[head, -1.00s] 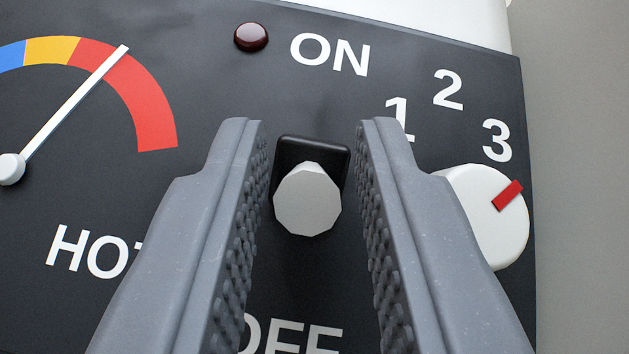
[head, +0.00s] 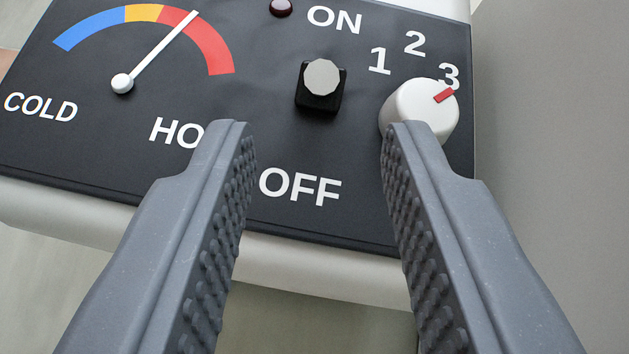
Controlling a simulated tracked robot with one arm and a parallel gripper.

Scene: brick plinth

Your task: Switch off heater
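The heater's black panel (head: 180,170) shows a toggle switch (head: 322,78) with a pale faceted cap on a black base. It stands between the ON label (head: 334,20) above and the OFF label (head: 300,187) below. The cap overlaps the upper part of its base; I cannot tell how much of this is the viewing angle. My gripper (head: 312,135) is open and empty. Its fingers lie below the switch in the picture, on either side of OFF, and the switch is clear of them.
A white dial (head: 420,110) with a red mark near 3 is close to my right fingertip, which overlaps it in the picture. The gauge needle (head: 160,50) points into the red, at left. The heater's pale lower edge (head: 290,275) runs below the panel.

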